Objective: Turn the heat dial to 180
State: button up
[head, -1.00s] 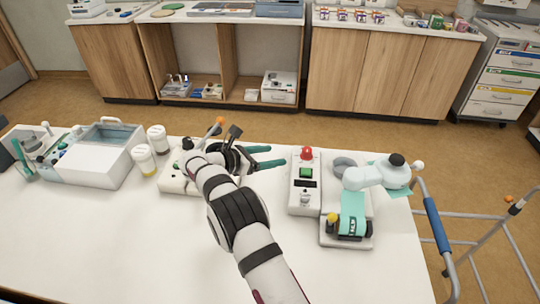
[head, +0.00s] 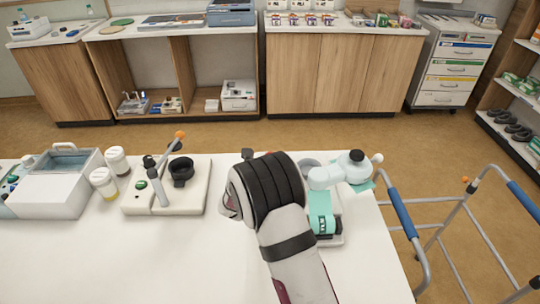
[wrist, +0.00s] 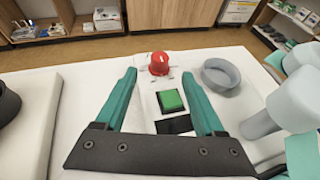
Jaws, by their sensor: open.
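A white control box (wrist: 148,100) stands ahead of my gripper in the wrist view. It carries a red dome (wrist: 159,63) at its far end, a square green button or screen (wrist: 170,100) and a dark display strip (wrist: 175,125). No heat dial can be made out now; the near part of the box is hidden behind my gripper body. My gripper (wrist: 160,76) is open and empty, its two teal fingers spread over or beside the box; contact cannot be told. In the head view my arm hides both the gripper and the box.
A pale device with a teal strap (head: 321,212) stands close on the right, with a grey ring (wrist: 221,75) near it. A white base with a lever and black cup (head: 195,200) is left. Two pill bottles (head: 104,184) and a walker (head: 400,215) are further out.

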jog(key=x, duration=0.9)
jog(key=shift+w+f, duration=0.1)
jog(key=shift+w, duration=0.25)
grip_shut()
